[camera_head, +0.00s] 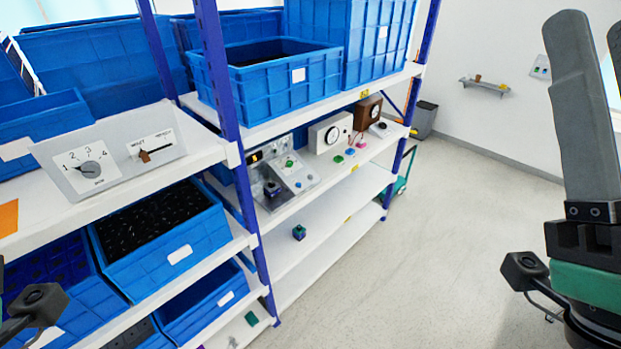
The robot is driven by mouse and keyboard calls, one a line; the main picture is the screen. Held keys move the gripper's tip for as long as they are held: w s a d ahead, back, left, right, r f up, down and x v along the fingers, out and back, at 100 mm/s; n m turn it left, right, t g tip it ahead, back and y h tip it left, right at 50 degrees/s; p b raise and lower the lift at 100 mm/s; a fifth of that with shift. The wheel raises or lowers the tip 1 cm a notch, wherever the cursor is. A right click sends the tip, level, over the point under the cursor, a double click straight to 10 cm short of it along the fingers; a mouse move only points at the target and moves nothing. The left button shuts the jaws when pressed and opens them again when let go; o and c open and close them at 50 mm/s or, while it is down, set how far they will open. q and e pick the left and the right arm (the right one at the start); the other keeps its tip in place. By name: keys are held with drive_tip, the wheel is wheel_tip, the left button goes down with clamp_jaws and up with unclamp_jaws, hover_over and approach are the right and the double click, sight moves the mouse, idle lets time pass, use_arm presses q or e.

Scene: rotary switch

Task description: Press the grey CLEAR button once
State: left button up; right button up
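No button with a readable CLEAR label shows. A grey sloped control console (286,174) stands on the middle shelf, with small green and dark parts on it. Its small labels are too small to read, so I cannot tell whether the grey button is there. A nearer grey panel (110,152) on the left shelf has a rotary knob (91,170) marked 1 to 4 and a brown-handled lever (147,155). My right gripper (597,28) is raised at the right edge, far from both, its fingers apart with nothing seen between them. My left gripper's fingers are out of view.
A purple shelf post (222,95) stands between the two panels. A white dial box (330,132), a brown clock-like box (367,117) and coloured buttons stand right of the console. The floor (410,240) is clear.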

clamp_jaws()
idle(1.5)
